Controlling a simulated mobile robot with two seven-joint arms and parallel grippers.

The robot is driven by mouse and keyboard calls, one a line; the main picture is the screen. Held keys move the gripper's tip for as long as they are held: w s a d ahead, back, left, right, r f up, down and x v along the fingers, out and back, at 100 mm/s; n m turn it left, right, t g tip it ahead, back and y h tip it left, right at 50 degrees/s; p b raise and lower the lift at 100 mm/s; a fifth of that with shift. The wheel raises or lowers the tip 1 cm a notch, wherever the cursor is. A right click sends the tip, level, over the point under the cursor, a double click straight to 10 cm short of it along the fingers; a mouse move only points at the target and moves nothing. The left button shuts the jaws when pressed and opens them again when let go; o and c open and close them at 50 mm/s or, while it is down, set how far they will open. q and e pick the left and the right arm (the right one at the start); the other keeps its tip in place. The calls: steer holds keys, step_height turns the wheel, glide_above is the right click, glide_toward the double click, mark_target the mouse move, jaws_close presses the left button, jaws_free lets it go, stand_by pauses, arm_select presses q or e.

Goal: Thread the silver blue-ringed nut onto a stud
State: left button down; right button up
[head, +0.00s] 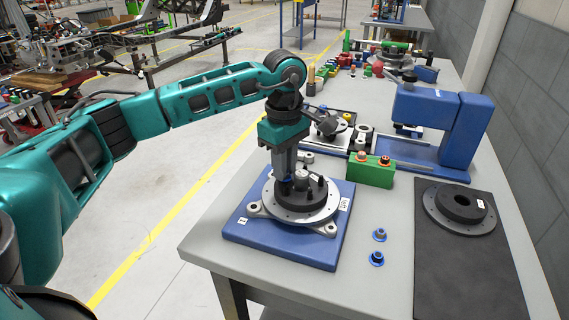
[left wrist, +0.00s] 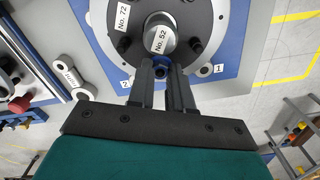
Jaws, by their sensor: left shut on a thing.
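My left gripper (head: 285,186) points down over the near-left side of the round hub (head: 310,213) on the blue fixture base (head: 335,245). In the left wrist view its fingers (left wrist: 164,76) are shut on a blue-ringed nut (left wrist: 161,69), beside the central cylinder labelled No. 52 (left wrist: 160,42). The nut's metal colour is hard to make out. Dark studs (left wrist: 124,45) stand around the hub plate. The fingers cover the spot under the nut, so I cannot tell whether it is on a stud. My right gripper is not in view.
A silver blue-ringed nut (head: 380,235) and a dark blue-ringed nut (head: 377,259) lie on the table right of the base. A green block (head: 371,172), a blue press (head: 455,135) and a black mat (head: 455,265) with a disc stand farther right.

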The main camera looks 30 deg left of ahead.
arm_select(q)
steer(key=m, duration=0.3)
steer(key=c, duration=1)
jaws_free()
steer(key=c, duration=0.3)
steer(key=shift+c, duration=0.2)
steer(key=n, duration=0.3)
